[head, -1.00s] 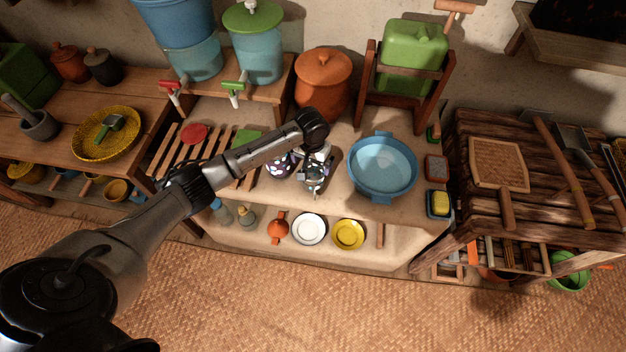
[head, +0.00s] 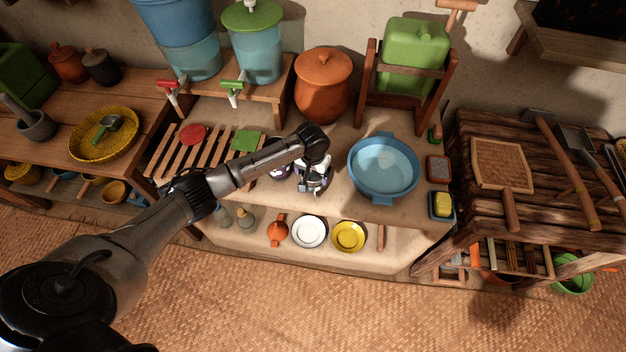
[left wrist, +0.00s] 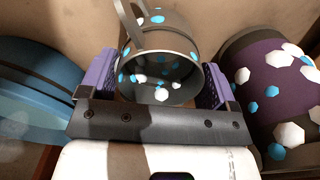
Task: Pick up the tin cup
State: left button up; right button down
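A dark grey metal cup (left wrist: 160,62) with blue and white spots and a loop handle shows in the left wrist view. Its open mouth faces the camera. My left gripper (left wrist: 158,84) has its two purple-padded fingers spread, one on each side of this cup; whether the pads touch it I cannot tell. In the head view my left gripper (head: 313,184) is over the counter, left of the blue basin, and mostly hides the cup. A purple spotted vessel (left wrist: 272,88) stands close on the right in the wrist view. My right gripper is not in view.
The blue basin (head: 384,168) stands just right of the gripper. A slatted wooden rack (head: 178,160) lies to the left, and a lidded clay pot (head: 323,88) stands behind. White (head: 309,231) and yellow (head: 348,236) dishes sit on the shelf below.

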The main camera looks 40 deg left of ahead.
pick_arm(q)
jog(key=c, duration=0.6)
jog(key=shift+r, duration=0.1)
